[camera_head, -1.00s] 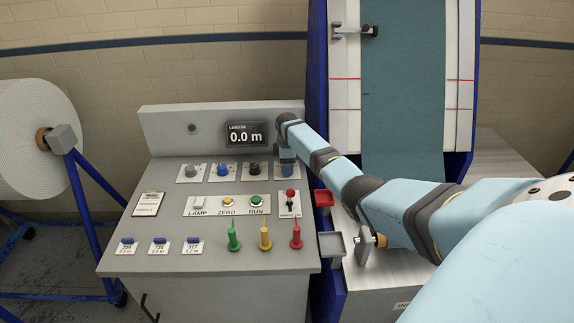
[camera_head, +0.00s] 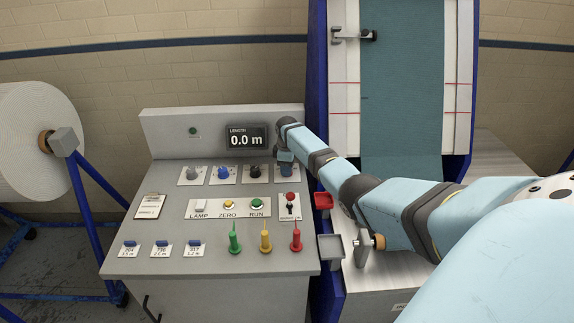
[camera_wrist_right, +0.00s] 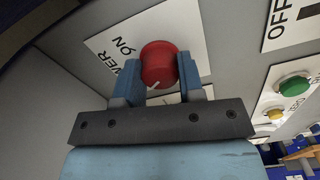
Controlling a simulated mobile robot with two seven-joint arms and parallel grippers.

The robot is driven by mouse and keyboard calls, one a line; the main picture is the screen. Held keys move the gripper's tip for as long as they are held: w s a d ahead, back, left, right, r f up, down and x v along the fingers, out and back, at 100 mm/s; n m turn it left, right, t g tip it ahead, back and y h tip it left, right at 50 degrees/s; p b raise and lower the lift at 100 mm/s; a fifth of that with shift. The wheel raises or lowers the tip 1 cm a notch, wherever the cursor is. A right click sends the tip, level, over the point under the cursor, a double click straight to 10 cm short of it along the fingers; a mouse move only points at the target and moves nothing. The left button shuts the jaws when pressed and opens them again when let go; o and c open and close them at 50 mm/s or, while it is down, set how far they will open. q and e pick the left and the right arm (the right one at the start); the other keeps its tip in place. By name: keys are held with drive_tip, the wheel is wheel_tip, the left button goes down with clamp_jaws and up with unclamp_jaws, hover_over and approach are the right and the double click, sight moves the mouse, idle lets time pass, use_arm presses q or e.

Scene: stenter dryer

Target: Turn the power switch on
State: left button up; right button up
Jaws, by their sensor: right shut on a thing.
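The power switch is a round red knob (camera_wrist_right: 157,62) with a white pointer line, on a white plate (camera_wrist_right: 118,42) marked ON. My right gripper (camera_wrist_right: 162,86) is shut on this knob in the right wrist view, one blue finger on each side. In the head view my right gripper (camera_head: 285,157) reaches the far right of the console (camera_head: 165,260), where it hides the red knob. The length display (camera_head: 246,138) reads 0.0 m. My left gripper is not in view.
A grey knob (camera_head: 191,173), blue knob (camera_head: 222,171) and black knob (camera_head: 254,170) stand left of my gripper. Nearer are a green push button (camera_head: 257,203), a red-topped switch (camera_head: 290,198) and upright green, yellow and red pegs. A fabric roll (camera_head: 30,140) stands at left.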

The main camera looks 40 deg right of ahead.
drive_tip(key=m+p, duration=0.2)
drive_tip(key=m, duration=0.1)
drive_tip(key=shift+r+m, duration=0.15)
drive_tip(key=shift+m, duration=0.15)
drive_tip(key=m+p, duration=0.1)
drive_tip(key=m, duration=0.2)
drive_tip(key=shift+m, duration=0.3)
drive_tip(key=m+p, duration=0.1)
drive_tip(key=m, duration=0.3)
drive_tip(key=shift+m, duration=0.3)
drive_tip(key=shift+m+p, duration=0.55)
drive_tip(key=shift+m, duration=1.25)
drive_tip(key=o, duration=0.9)
